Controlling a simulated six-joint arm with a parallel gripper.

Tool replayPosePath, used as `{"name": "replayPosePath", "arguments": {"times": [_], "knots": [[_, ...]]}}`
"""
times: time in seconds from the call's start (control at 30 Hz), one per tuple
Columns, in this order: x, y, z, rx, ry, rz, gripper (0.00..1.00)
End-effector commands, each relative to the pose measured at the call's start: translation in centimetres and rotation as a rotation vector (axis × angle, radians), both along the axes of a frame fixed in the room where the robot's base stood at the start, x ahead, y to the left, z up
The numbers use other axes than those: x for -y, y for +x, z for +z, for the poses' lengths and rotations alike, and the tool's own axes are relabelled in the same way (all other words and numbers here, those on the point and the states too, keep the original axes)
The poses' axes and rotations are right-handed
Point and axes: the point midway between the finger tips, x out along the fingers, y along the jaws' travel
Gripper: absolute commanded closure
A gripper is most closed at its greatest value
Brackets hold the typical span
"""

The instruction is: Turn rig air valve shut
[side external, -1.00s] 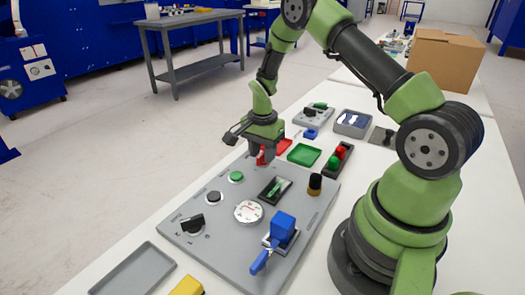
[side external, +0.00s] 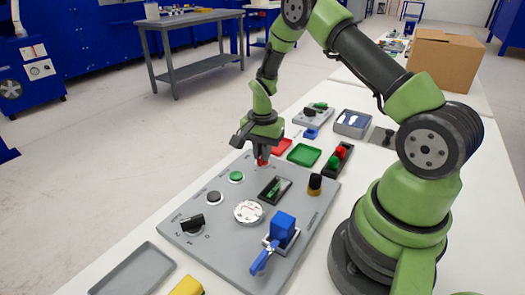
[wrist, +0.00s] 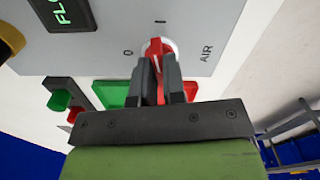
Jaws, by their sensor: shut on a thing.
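The air valve is a red knob (wrist: 156,47) on the grey panel (wrist: 100,50), with AIR printed beside it. In the wrist view, a 0 mark is to its left and an I mark is just above it. The knob's upper end faces roughly towards the I; its exact angle is partly hidden by the fingers. My gripper (wrist: 160,66) is shut on the knob, with one dark finger on each side. In the side view, my gripper (side external: 262,154) points down at the panel's far end, and only a little of the red knob (side external: 262,161) shows.
The panel also carries a green button (side external: 236,177), a white dial (side external: 248,212), a black selector (side external: 192,223) and a blue-handled lever (side external: 283,226). A green tray (side external: 304,155) and a red tray (side external: 281,146) lie beyond the panel.

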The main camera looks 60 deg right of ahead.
Motion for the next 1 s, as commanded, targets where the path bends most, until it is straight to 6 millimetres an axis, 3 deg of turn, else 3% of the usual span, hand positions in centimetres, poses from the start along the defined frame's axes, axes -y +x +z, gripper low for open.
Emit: {"name": "replayPosePath", "arguments": {"times": [1.0], "knots": [[-0.12,-0.03,0.02,-0.002,0.003,0.955,1.0]]}}
